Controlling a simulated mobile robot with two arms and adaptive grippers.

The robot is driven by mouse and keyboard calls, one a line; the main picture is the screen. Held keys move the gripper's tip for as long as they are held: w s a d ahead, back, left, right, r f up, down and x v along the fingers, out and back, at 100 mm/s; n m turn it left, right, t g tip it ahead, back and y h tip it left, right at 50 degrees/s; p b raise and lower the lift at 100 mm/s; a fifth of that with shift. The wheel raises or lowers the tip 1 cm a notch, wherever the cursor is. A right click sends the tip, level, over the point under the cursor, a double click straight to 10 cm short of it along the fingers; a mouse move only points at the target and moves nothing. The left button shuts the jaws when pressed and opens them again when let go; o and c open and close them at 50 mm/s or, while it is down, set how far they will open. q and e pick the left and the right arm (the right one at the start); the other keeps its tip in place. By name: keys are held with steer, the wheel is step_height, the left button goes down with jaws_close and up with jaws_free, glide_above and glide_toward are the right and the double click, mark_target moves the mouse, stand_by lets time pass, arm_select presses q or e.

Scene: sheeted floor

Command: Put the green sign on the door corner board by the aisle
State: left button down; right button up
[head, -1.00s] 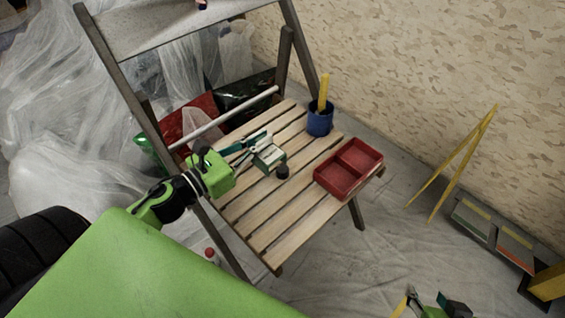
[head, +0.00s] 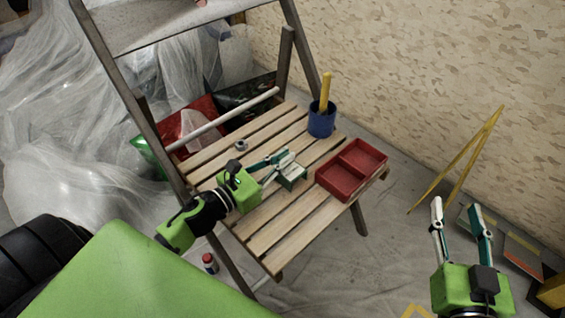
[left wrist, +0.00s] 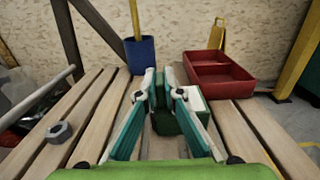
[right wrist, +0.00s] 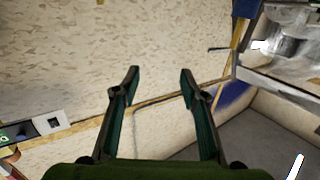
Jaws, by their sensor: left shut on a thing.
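The green sign (head: 291,172), a small green and white block-like piece, is over the wooden slats of a folding chair. My left gripper (head: 284,163) is shut on it. In the left wrist view the sign (left wrist: 192,98) shows partly between and behind the fingers. My right gripper (head: 460,208) is open and empty at the right, above the floor. Two flat boards with coloured strips, one (head: 520,251) with orange and one (head: 474,218) partly hidden by my right gripper, lie near the wall. I cannot tell which is the door corner board.
The chair seat (head: 277,252) also holds a red two-part tray (head: 345,188), a blue cup (head: 321,124) with a yellow stick, and a metal nut (head: 241,145). A yellow folding frame (head: 462,160) stands near the wall. A small red-capped bottle (head: 209,263) is on the floor.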

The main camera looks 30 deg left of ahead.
arm_select(q)
steer(key=shift+f, duration=0.45)
arm_select(e)
steer(key=shift+a+r+t+y, duration=0.15)
steer(key=shift+r+t, duration=0.15)
steer(key=shift+r, duration=0.45)
steer(key=shift+a+r+t+y, duration=0.15)
steer(key=shift+r+t, duration=0.15)
steer(key=shift+r, duration=0.4)
steer(key=shift+r, duration=0.2)
arm_select(q)
steer(key=shift+f, duration=0.1)
steer(key=c, duration=2.2)
jaws_free()
arm_select(e)
steer(key=shift+r+t, duration=0.25)
steer(key=shift+t, duration=0.05)
